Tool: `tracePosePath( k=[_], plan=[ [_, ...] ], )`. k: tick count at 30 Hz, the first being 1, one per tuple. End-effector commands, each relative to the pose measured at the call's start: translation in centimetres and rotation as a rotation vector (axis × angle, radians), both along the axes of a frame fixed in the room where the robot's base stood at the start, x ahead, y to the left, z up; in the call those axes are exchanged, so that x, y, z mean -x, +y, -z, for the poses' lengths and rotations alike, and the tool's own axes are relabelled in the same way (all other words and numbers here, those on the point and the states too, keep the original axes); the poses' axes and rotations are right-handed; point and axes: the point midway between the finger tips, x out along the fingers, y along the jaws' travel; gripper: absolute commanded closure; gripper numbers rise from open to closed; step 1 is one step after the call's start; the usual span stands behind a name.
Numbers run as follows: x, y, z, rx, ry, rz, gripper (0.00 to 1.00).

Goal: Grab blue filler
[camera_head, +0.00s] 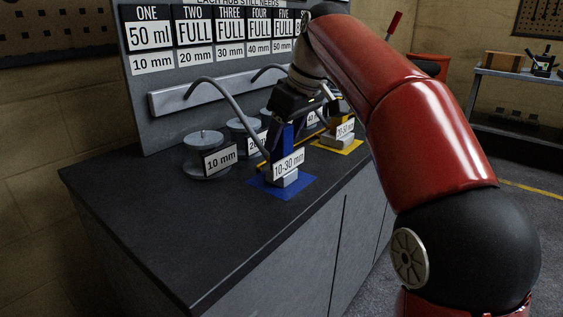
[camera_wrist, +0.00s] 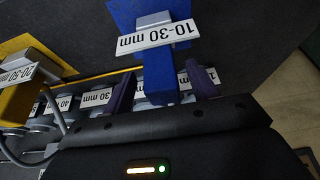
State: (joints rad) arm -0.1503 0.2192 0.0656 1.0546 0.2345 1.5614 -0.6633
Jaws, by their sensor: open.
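The blue filler (camera_head: 281,138) stands upright on a blue mat (camera_head: 299,188) on the dark bench top, with a grey base and a "10-30 mm" label. A grey hose runs down to it. In the wrist view the blue filler (camera_wrist: 157,72) reaches between the two purple fingers of my gripper (camera_wrist: 161,85). A gap shows on both sides, so the fingers are open and around it, not shut on it. In the head view my gripper (camera_head: 286,122) is at the filler's upper part, partly hidden by my wrist.
Grey round weights, such as the "10 mm" one (camera_head: 204,139), stand left of and behind the blue filler. A sign board (camera_head: 170,75) rises behind. The bench's front left is bare.

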Motion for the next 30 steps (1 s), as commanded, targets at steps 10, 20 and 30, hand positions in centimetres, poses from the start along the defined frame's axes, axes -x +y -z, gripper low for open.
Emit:
tracePosePath(
  k=[10, 20, 30],
  plan=[
    [-0.7, 1.3, 3.4, 0.001, 0.001, 0.001, 0.42],
    [-0.7, 1.2, 3.3, 0.001, 0.000, 0.001, 0.61],
    [-0.7, 1.2, 3.3, 0.001, 0.000, 0.001, 1.00]
  ],
)
